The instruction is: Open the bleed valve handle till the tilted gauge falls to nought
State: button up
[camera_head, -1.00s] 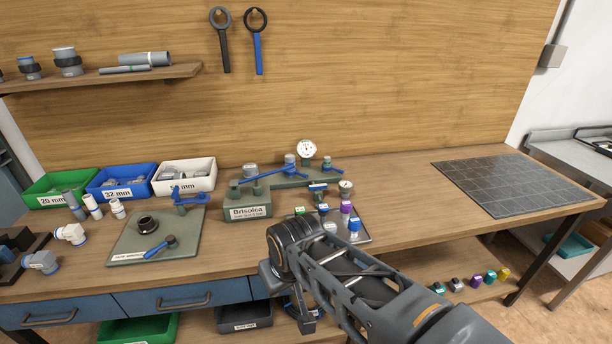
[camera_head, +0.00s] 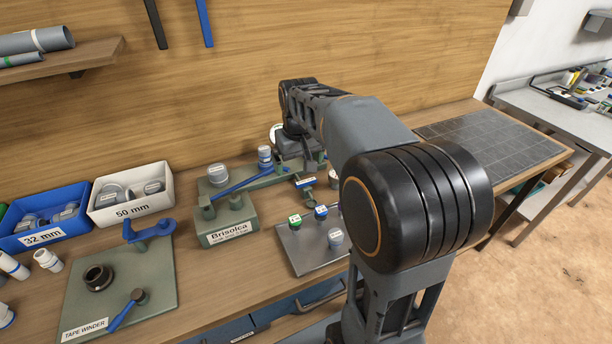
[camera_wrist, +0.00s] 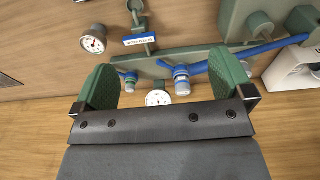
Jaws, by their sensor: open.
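My gripper (camera_wrist: 163,80) is open and empty in the wrist view, its two green fingers spread over the manifold. Between them show a blue-and-grey fitting (camera_wrist: 182,78), a smaller blue-handled fitting (camera_wrist: 130,79) near the left finger, and a white round gauge (camera_wrist: 158,97) partly hidden by my gripper. A second gauge (camera_wrist: 92,40) with a red needle stands beyond the left finger; its reading is too small to tell. Beside it is a blue label (camera_wrist: 140,40), its text unclear.
A metal tray (camera_head: 305,245) with small coloured-topped parts lies in front of the manifold. A tape-winder board (camera_head: 140,270) is left of it, with a white bin (camera_head: 130,205) and blue bin (camera_head: 45,228) behind. A dark grid mat (camera_head: 490,140) lies clear at right.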

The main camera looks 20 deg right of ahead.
jog(key=g, duration=0.1)
send_over(306, 181)
jog(key=f, duration=0.1)
notch_tip(306, 181, down, 14)
jog(key=shift+f+p, duration=0.1)
jog(key=shift+p, duration=0.35)
jog(key=shift+c, duration=0.3)
jog(key=c, duration=0.8)
